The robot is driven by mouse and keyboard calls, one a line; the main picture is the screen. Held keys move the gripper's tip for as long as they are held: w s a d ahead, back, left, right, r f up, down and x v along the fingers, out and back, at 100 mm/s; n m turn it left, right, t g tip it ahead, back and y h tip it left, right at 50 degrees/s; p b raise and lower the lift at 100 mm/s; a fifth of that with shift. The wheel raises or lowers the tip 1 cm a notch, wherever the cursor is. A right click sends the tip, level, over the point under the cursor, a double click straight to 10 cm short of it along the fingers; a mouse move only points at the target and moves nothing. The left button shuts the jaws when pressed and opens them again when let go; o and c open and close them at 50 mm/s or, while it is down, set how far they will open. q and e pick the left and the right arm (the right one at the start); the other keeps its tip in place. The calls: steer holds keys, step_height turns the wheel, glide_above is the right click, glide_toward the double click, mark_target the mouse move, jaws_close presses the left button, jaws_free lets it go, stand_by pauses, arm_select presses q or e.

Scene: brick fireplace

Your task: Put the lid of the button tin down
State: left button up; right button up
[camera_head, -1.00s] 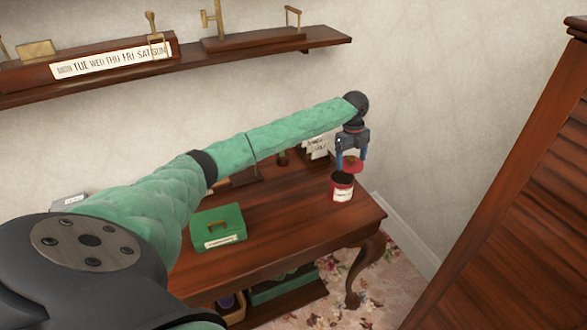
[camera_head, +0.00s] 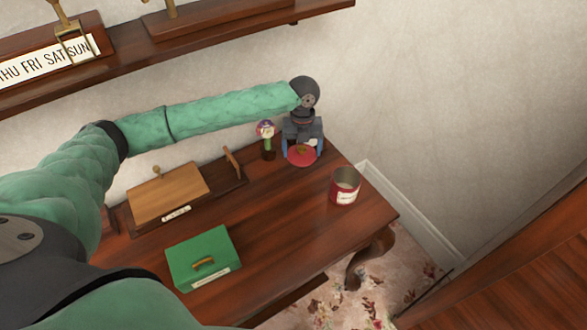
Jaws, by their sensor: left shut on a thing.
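The button tin (camera_head: 344,194) is a red can with a pale label. It stands upright and open-topped near the table's right end. Its round red lid (camera_head: 301,158) is apart from it, up and to the left in the picture. My left gripper (camera_head: 303,150) is shut on the lid, its blue fingers at either side. The lid is over the back right part of the table; I cannot tell whether it touches the top. My right gripper is out of view.
On the wooden table (camera_head: 280,225) are a green box with a handle (camera_head: 200,262), a wooden slope-topped box (camera_head: 165,195) and a small colourful-topped item (camera_head: 266,138) close left of the lid. A wall shelf (camera_head: 225,30) runs above. Bare tabletop lies in the middle.

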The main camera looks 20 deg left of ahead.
mark_target(303, 159)
arm_select(q)
steer(key=shift+s+d+r+m, duration=0.15)
steer(key=shift+d+r+m, duration=0.1)
steer(key=shift+m, duration=0.05)
steer(key=shift+d+f, duration=0.1)
step_height(303, 159, down, 5)
steer(key=shift+r+p, duration=0.1)
steer(key=shift+p, duration=1.05)
steer(key=shift+f, duration=0.6)
step_height(303, 159, down, 4)
steer(key=shift+r+p, duration=0.2)
steer(key=shift+p, duration=0.75)
steer(key=shift+f, duration=0.15)
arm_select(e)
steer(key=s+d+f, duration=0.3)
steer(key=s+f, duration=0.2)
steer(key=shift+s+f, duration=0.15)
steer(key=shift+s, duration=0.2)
